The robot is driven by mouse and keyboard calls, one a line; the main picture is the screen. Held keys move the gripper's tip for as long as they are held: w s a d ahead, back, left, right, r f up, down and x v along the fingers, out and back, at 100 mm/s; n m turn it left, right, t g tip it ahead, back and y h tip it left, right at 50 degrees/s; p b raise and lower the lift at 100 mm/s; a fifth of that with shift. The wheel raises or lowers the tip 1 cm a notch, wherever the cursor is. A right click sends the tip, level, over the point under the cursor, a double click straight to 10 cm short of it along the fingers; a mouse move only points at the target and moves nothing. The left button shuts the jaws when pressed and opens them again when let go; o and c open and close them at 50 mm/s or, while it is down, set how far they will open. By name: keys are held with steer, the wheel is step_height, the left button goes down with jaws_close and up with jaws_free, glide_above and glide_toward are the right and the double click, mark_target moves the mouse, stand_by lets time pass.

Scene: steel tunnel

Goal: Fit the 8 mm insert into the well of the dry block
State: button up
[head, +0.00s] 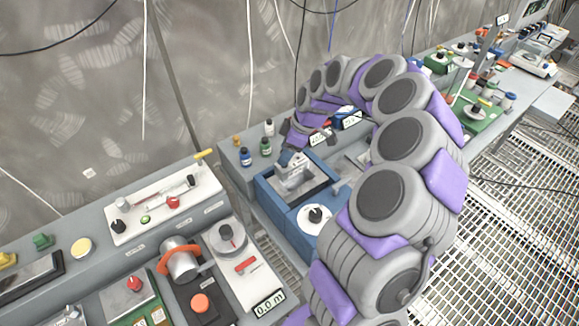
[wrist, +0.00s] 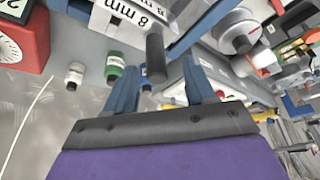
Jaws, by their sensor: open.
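The 8 mm insert (head: 293,168) is a pale grey block. In the head view it shows at the blue-walled dry block (head: 267,197), over the far part of its rectangular opening; I cannot tell how deep it sits. In the wrist view the insert (wrist: 101,18) carries an upside-down "8 mm" label and has a dark round handle (wrist: 155,62). My gripper (wrist: 158,64) is open, and the handle shows between its two blue fingertips. I cannot tell whether they touch it. In the head view my gripper (head: 291,141) is just above the insert, partly hidden by my arm.
Blue (head: 245,158), green (head: 265,147) and white (head: 269,128) bottles stand close behind the dry block. A round white dial (head: 315,216) is on its front part. A panel with a metal cylinder (head: 181,262) lies left, across a gap. The corrugated wall is behind.

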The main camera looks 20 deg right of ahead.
steer(key=x, duration=0.2)
steer(key=b+x, duration=0.1)
steer(key=x, duration=0.1)
steer(key=shift+w+d+f, duration=0.1)
steer(key=shift+w+d, duration=0.05)
steer(key=shift+d, duration=0.2)
steer(key=shift+a, duration=0.1)
steer(key=shift+a, duration=0.1)
steer(key=c, duration=0.3)
jaws_close()
stand_by(0.5)
